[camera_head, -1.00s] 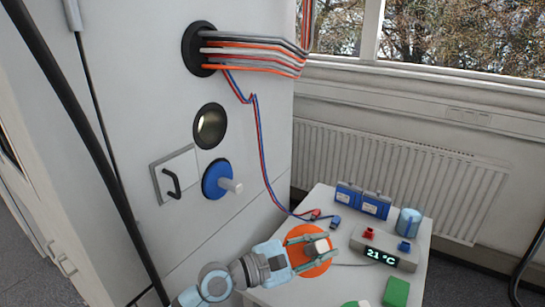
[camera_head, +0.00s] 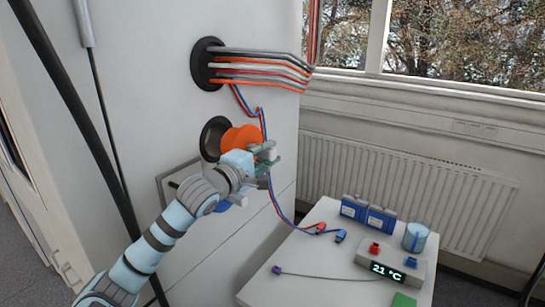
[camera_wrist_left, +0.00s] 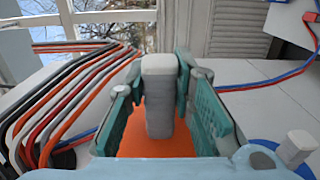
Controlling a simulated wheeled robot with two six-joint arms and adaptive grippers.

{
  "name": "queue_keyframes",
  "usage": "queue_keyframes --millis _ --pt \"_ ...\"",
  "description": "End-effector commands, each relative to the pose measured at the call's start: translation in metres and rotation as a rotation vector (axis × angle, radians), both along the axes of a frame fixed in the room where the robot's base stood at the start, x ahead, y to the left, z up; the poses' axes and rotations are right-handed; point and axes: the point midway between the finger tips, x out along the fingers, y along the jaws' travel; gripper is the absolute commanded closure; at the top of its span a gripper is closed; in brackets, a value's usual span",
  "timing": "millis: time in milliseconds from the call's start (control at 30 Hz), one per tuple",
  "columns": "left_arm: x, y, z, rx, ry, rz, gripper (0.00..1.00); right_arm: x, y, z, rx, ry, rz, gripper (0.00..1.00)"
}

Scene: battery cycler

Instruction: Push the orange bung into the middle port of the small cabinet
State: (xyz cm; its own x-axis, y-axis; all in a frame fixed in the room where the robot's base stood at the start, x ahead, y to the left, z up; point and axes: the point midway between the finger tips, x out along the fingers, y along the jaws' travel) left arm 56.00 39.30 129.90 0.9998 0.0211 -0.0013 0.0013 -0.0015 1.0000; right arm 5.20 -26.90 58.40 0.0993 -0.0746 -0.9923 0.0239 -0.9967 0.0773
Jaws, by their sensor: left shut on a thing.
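The orange bung (camera_head: 238,140) is held up in front of the small cabinet (camera_head: 150,75). My left gripper (camera_head: 266,154) is shut on the bung's pale handle, which stands between the teal fingers in the left wrist view (camera_wrist_left: 160,100). The dark middle port (camera_head: 211,139) shows just left of the bung, partly covered by it. The bung's disc is outside the port; the gap between them is hard to judge. In the left wrist view the orange disc (camera_wrist_left: 150,138) lies beyond the fingers and the port is hidden. My right gripper is not in view.
The top port (camera_head: 206,64) has several cables running out to the right. The blue bung (camera_head: 222,206) below is mostly hidden by my left gripper. A red and blue cable pair (camera_head: 268,185) hangs close behind the gripper. The white table (camera_head: 310,225) stands lower right.

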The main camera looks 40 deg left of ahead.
Motion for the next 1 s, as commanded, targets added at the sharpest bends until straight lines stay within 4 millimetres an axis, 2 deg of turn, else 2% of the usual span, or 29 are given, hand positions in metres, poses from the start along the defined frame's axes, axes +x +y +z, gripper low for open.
queue_keyframes --millis 567,1000 --pt "-0.001 0.028 0.000 0.002 -0.002 -0.001 1.00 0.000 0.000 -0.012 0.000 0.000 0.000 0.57" --pt "-0.005 0.028 0.002 0.004 -0.002 0.004 1.00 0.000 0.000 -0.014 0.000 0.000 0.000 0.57"
